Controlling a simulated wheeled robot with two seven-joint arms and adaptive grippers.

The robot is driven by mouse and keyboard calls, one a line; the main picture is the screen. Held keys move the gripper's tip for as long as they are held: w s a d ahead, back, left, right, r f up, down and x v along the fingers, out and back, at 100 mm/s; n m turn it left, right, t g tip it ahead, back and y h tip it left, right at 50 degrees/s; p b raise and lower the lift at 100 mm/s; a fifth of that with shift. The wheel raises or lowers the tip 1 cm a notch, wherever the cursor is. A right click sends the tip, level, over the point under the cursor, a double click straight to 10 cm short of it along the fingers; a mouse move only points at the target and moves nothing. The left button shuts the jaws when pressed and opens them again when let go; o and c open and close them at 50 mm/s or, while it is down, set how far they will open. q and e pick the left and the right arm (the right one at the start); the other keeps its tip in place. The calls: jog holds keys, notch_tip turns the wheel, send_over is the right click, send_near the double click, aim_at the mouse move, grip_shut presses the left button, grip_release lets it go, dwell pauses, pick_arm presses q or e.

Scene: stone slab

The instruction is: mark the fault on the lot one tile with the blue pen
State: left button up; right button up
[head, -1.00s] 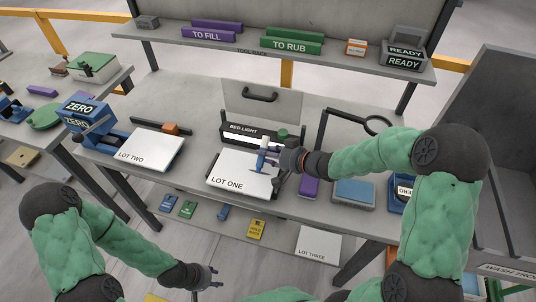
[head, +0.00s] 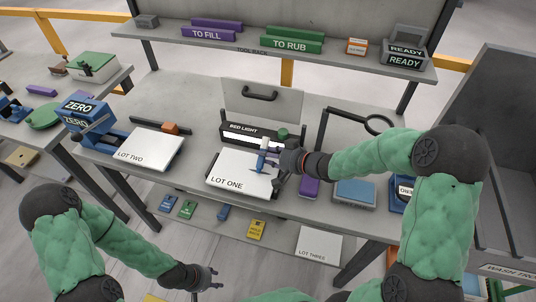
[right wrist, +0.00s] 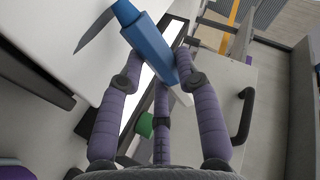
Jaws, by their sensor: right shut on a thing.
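The white lot one tile (head: 232,181) lies on the slab bench at the middle of the head view. My right gripper (head: 272,159) is shut on the blue pen (head: 261,161), over the tile's upper right part. In the right wrist view the fingers (right wrist: 160,75) close around the blue pen (right wrist: 148,45), its tip end towards the white tile (right wrist: 60,30). A dark thin shape lies on the tile by the pen tip; I cannot tell whether it is the fault or a shadow. My left gripper (head: 213,279) is open and empty, low in front of the bench.
The bed light (head: 250,135) stands just behind the tile. The lot two tile (head: 148,149) lies to the left, beside the blue zero device (head: 85,120). A purple block (head: 309,187) and a blue-grey box (head: 354,191) stand right. The lot three tile (head: 319,245) is on the lower shelf.

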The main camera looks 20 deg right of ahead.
jog(key=shift+f, duration=0.5)
dwell(0.4)
jog(key=shift+p, duration=0.3)
dwell(2.0)
jog(key=shift+w+d+p, duration=0.45)
jog(key=shift+w+p, duration=0.2)
jog(key=shift+p, duration=0.6)
jog(key=shift+w+d+p, duration=0.4)
jog(key=shift+w+p, duration=0.2)
jog(key=shift+p, duration=0.65)
dwell(2.3)
